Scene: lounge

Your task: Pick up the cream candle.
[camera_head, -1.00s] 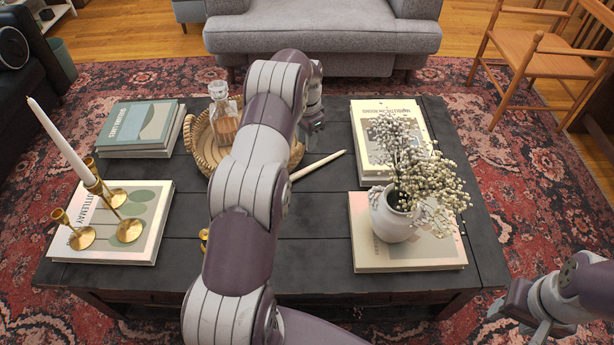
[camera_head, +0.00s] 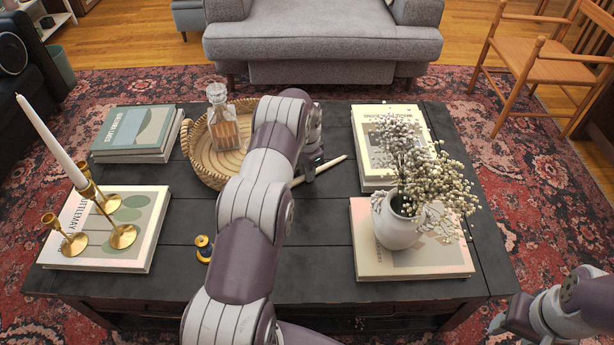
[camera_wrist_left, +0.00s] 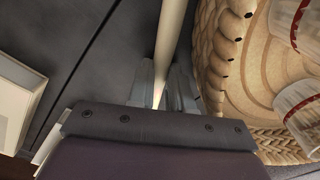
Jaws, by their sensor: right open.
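The cream candle (camera_head: 334,164) lies on the dark table, to the right of the woven tray. My left gripper (camera_head: 308,170) is down at the candle, and my arm hides part of it. In the left wrist view the candle (camera_wrist_left: 171,40) runs between the fingers of my left gripper (camera_wrist_left: 162,88). A finger shows on each side of it, but whether they press on it is not clear. My right gripper (camera_head: 512,322) is open and empty at the lower right, off the table's front right corner.
The woven tray (camera_head: 196,158) holds a glass decanter (camera_head: 222,120). A pale taper (camera_head: 52,142) stands in brass holders (camera_head: 122,236) on a book at left. A vase of white-berried stems (camera_head: 396,226) stands on a book at right.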

